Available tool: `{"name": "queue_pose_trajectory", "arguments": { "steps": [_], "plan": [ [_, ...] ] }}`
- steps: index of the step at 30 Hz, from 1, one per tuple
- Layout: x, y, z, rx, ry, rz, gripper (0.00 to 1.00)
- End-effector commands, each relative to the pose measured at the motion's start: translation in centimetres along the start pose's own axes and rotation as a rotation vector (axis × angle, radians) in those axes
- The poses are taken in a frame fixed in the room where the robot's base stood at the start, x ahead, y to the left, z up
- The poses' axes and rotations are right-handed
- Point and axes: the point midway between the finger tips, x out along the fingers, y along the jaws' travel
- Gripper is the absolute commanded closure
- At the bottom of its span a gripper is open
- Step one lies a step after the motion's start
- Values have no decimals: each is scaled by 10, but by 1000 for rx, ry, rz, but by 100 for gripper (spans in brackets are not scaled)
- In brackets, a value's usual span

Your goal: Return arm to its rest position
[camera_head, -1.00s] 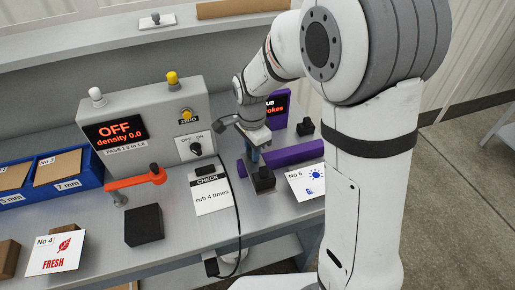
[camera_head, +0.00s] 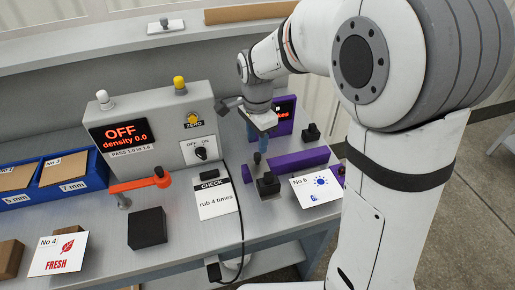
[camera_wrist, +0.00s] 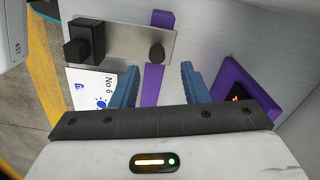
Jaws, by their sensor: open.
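My gripper (camera_head: 262,138) hangs from my white arm at the right half of the head view, above the bench. In the wrist view its two blue fingers (camera_wrist: 158,84) are apart with nothing held between them. Below it stands a metal plate (camera_wrist: 131,42) with a black block (camera_wrist: 86,42) and a dark round knob (camera_wrist: 156,53). A purple bar (camera_head: 300,160) lies beside the plate on the bench. My gripper appears raised clear of these things.
A grey control box (camera_head: 160,130) reads OFF and density 0.0. An orange lever (camera_head: 140,184), a black block (camera_head: 148,228), blue bins (camera_head: 60,172), a CHECK card (camera_head: 214,200), a No 6 card (camera_head: 316,188) and a purple display unit (camera_head: 284,115) are on the bench.

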Motion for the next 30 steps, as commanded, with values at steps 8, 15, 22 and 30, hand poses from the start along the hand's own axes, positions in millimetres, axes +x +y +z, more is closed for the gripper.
{"name": "queue_pose_trajectory", "arguments": {
  "steps": [8,15,22,30],
  "plan": [
    [-15,0,0,0,0,0,59],
    [-14,0,0,0,0,0,59],
    [-19,9,-5,-33,3,-10,59],
    [-52,95,-30,-401,57,-90,59]
  ]
}}
